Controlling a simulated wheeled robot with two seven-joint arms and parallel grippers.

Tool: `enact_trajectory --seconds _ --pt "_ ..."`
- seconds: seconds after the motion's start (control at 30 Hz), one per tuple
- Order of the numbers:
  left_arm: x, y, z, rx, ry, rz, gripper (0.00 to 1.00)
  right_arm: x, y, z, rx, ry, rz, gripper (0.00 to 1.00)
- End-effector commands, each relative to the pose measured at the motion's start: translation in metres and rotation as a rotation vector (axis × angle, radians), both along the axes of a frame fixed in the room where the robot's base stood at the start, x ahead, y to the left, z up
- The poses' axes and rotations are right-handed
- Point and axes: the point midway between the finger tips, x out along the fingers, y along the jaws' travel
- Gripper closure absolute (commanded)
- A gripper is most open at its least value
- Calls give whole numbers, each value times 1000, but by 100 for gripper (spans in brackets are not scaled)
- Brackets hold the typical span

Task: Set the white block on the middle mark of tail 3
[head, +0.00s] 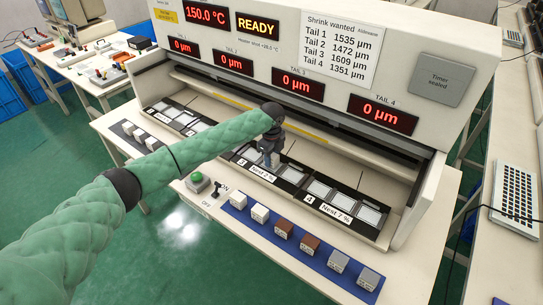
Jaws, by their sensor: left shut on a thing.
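My left gripper (268,158) reaches in on a green padded arm and points down over the middle of the tail 3 strip (236,157). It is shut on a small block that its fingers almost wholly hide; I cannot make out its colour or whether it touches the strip. The middle mark of tail 3 is hidden beneath the gripper. Two white blocks stand on the blue mat (227,208) in front: one at its left end (238,199) and one beside it (260,212). My right gripper is not in view.
Two brown blocks (284,228) and two grey blocks (339,261) continue the row. A green button (197,179) and a switch (216,189) are close below my arm. The machine's display panel (330,65) overhangs the strips. More white blocks (140,136) stand at left.

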Motion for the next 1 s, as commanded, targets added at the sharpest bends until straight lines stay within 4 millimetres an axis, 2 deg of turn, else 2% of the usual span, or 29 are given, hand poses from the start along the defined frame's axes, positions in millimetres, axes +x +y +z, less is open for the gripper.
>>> enact_trajectory --seconds 0.37,0.4,0.47,0.5,0.77,0.93,1.0 --pt "0 0 -3 0 0 0 96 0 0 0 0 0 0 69" --pt "0 0 -3 0 0 0 60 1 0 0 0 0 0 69" --pt "0 0 -3 0 0 0 48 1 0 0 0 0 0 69" --pt "0 0 -3 0 0 0 46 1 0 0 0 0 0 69" --pt "0 0 -2 -1 -1 0 46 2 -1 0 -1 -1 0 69" --pt "0 0 6 -2 -2 0 46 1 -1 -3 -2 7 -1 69" --pt "1 0 13 -1 -2 0 46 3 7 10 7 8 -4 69"
